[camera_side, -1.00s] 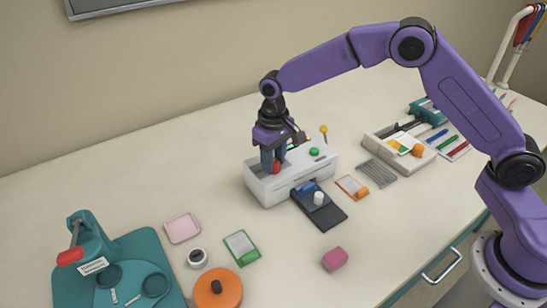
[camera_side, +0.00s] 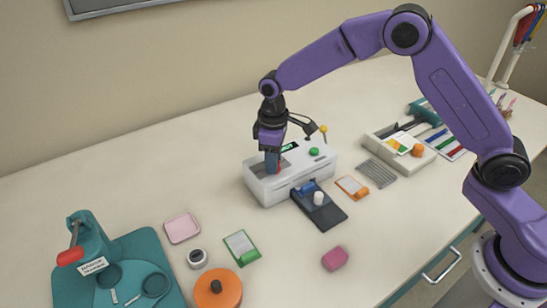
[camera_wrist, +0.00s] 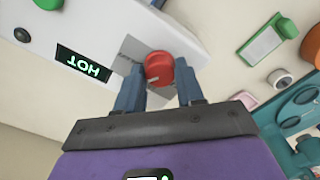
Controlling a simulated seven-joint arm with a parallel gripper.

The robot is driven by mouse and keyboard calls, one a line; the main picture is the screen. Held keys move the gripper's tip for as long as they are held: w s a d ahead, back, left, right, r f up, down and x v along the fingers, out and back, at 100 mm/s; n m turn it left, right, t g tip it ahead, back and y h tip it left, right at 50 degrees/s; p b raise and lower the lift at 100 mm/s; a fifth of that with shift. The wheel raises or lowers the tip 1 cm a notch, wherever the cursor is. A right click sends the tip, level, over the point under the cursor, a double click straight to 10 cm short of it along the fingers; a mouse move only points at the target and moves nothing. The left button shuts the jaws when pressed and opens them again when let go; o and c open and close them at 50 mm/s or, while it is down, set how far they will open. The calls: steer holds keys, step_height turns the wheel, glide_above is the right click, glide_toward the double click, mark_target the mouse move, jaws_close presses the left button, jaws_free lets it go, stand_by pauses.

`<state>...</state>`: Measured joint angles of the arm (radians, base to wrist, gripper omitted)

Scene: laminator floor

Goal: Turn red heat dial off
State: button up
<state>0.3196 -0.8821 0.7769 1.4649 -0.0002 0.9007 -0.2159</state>
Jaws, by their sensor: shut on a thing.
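The white laminator (camera_side: 265,191) stands mid-table. Its red heat dial (camera_wrist: 158,68) is round, with a pale pointer mark, and sits on the top face beside a lit display (camera_wrist: 84,65) reading HOT. In the side view the dial (camera_side: 279,170) is mostly hidden behind a finger. My gripper (camera_side: 273,169) points down onto the laminator's left part. In the wrist view my gripper's fingers (camera_wrist: 158,82) stand either side of the dial, shut on it.
A green button (camera_side: 314,152) and a yellow-knobbed stalk (camera_side: 323,129) are on the laminator's right. A dark tray (camera_side: 333,218) lies in front. A pink block (camera_side: 335,259) and green-framed card (camera_side: 241,248) lie nearer. Bare table lies left of the laminator.

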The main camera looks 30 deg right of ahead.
steer(key=shift+n, duration=0.5)
steer(key=o, duration=1)
steer(key=shift+o, duration=0.2)
step_height(320, 180, up, 18)
steer(key=shift+f, duration=0.25)
steer(key=s+d+f+n, duration=0.1)
steer(key=s+d, duration=0.3)
steer(key=s, duration=0.7)
steer(key=s+d+f, duration=0.3)
steer(key=s+d, duration=0.2)
steer(key=s, duration=0.7)
steer(key=s+d+f+n, duration=0.1)
steer(key=s+d+f, duration=0.2)
steer(key=s, duration=0.8)
steer(key=shift+s+d+n, duration=0.25)
steer(key=shift+d+n, duration=0.05)
steer(key=shift+d, duration=0.95)
